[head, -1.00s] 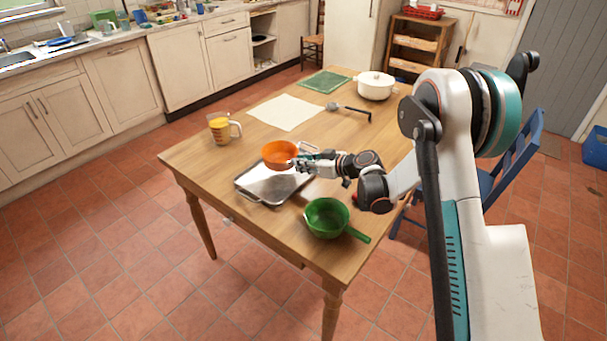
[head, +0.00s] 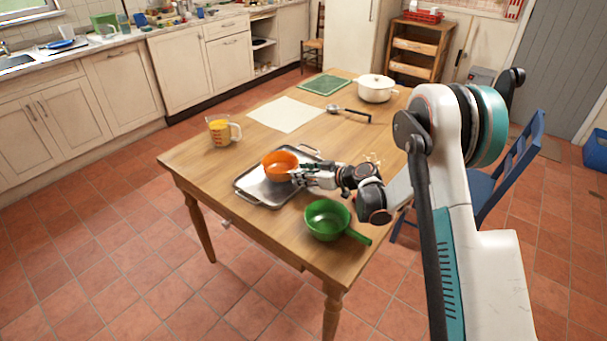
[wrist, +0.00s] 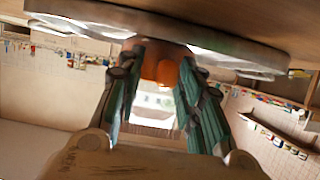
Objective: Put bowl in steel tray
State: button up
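The orange bowl (head: 281,167) sits upright in the steel tray (head: 257,190) on the wooden table, toward the tray's back part. My gripper (head: 299,174) is at the bowl's right side, low over the tray, with its fingertips at the bowl wall. In the wrist view, my green-padded fingers (wrist: 160,75) stand apart, with part of the orange bowl (wrist: 160,68) showing between them. The fingers hide the bowl's sides there. The grey tray (wrist: 235,52) spans the top of that view. Whether the fingertips touch the bowl is unclear.
A green handled colander (head: 327,219) stands close in front of the tray. A measuring jug with orange contents (head: 221,132) is at the left edge. A white mat (head: 286,114), a ladle (head: 347,112) and a white pot (head: 375,89) lie farther back.

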jog(key=shift+r, duration=0.1)
jog(key=shift+s+d+r, duration=0.15)
jog(key=shift+d+r, duration=0.05)
jog(key=shift+d, duration=0.05)
jog(key=p+v, duration=0.4)
jog(key=v, duration=0.7)
jog(key=s+d+r+m+g+h, duration=0.1)
jog(key=s+d+r+m+h, duration=0.15)
jog(key=s+r, duration=0.55)
jog(key=s+d+r+m+h, duration=0.1)
jog(key=s+r+m+h, duration=0.2)
jog(key=s+r, duration=0.5)
jog(key=s+d+r+m+h, duration=0.2)
jog(key=s+d, duration=0.1)
jog(key=s, duration=0.7)
jog(key=s+d+r+m+h, duration=0.2)
jog(key=s+d+m+h, duration=0.1)
jog(key=s, duration=0.8)
jog(key=shift+d+r, duration=0.15)
jog(key=shift+d, duration=0.65)
